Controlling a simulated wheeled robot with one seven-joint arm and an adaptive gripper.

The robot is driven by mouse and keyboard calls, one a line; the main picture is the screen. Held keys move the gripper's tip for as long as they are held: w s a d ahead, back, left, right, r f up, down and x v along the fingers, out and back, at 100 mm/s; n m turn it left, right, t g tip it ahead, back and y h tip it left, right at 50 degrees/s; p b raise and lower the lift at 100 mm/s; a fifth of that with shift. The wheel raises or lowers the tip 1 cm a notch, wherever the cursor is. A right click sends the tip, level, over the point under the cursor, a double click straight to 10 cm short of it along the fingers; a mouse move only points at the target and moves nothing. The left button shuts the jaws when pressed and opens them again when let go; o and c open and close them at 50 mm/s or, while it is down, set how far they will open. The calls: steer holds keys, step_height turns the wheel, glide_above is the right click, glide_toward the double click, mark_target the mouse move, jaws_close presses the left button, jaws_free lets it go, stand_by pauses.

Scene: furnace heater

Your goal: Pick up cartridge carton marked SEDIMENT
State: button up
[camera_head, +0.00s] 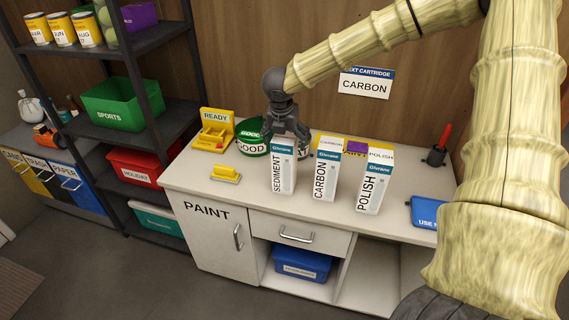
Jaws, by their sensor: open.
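The SEDIMENT carton (283,172) is a white upright box with a teal band, leftmost of three cartons on the white counter. My gripper (289,139) points down over its top, fingers open, close to the upper edge. I cannot tell whether the fingers touch it or stand around it. The CARBON carton (325,175) stands upright just right of it. The POLISH carton (373,187) stands further right.
A green GOOD container (252,148) sits behind left, near a yellow READY stand (215,129). A yellow block (225,173) lies left. A wall sign (364,85) reads NEXT CARTRIDGE CARBON. A blue board (427,213) lies right. The counter's front left (212,191) is clear.

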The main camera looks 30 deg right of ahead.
mark_target(285, 164)
steer(key=p+x, duration=0.1)
steer(key=x, duration=0.3)
steer(key=shift+w+a+f, duration=0.1)
steer(key=shift+w, duration=0.05)
steer(key=shift+c, duration=0.3)
steer(key=c, duration=1.5)
